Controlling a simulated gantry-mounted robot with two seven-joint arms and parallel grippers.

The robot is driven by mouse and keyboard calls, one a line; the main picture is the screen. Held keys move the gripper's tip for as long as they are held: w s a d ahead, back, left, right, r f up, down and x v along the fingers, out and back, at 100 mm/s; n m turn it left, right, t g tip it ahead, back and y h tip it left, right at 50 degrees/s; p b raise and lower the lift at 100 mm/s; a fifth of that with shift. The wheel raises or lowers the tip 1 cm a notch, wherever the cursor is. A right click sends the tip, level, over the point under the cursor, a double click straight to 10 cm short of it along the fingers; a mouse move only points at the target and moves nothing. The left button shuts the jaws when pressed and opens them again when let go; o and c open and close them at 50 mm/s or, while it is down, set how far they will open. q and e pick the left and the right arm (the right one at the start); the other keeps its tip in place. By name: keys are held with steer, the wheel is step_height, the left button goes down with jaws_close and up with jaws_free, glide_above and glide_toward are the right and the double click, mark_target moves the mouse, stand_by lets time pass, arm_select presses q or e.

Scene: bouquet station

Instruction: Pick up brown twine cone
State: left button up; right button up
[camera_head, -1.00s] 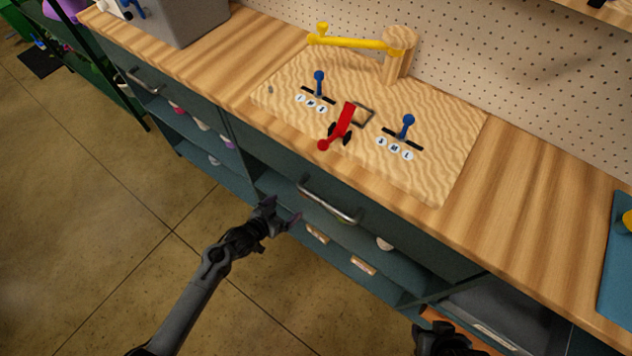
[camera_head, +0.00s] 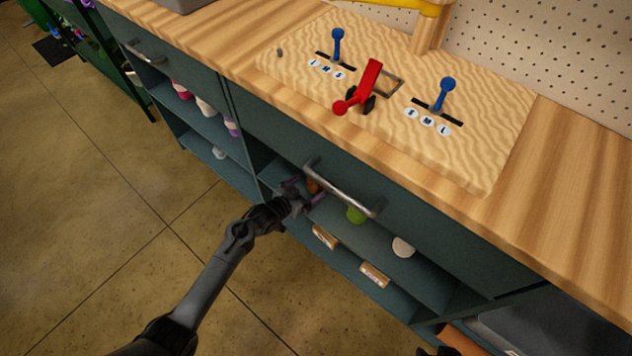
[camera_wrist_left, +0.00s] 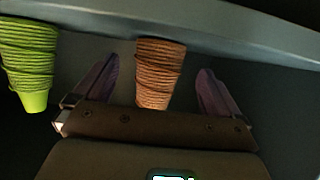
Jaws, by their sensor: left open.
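The brown twine cone (camera_wrist_left: 159,75) stands on the shelf between the two open fingers of my left gripper (camera_wrist_left: 158,85) in the left wrist view, with a gap on each side. In the head view only a small part of the brown cone (camera_head: 313,186) shows, just beyond the fingers and partly behind the drawer handle. My left gripper (camera_head: 306,196) is open and reaches into the upper shelf opening under the counter. A dark piece of my right arm shows at the bottom edge of the head view; its fingers are not visible.
A green twine cone (camera_wrist_left: 30,65) stands left of the brown one in the wrist view and shows in the head view (camera_head: 356,214). A whitish cone (camera_head: 402,247) stands farther right. The metal drawer handle (camera_head: 343,190) and counter edge overhang the opening. Labels (camera_head: 325,236) mark the shelf front.

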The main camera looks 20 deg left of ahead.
mark_target(310, 186)
arm_select(q)
steer(key=shift+w+f+b, duration=0.25)
steer(key=shift+w+b, duration=0.1)
steer(key=shift+b, duration=0.05)
steer(key=b+x, duration=0.3)
steer(key=shift+w+d, duration=0.25)
steer(key=shift+w, duration=0.1)
steer(key=shift+w+d+f+b, duration=0.1)
steer(key=shift+w+b, duration=0.2)
steer(key=shift+w, duration=0.05)
steer(key=shift+c, duration=0.2)
steer(key=c, duration=1.1)
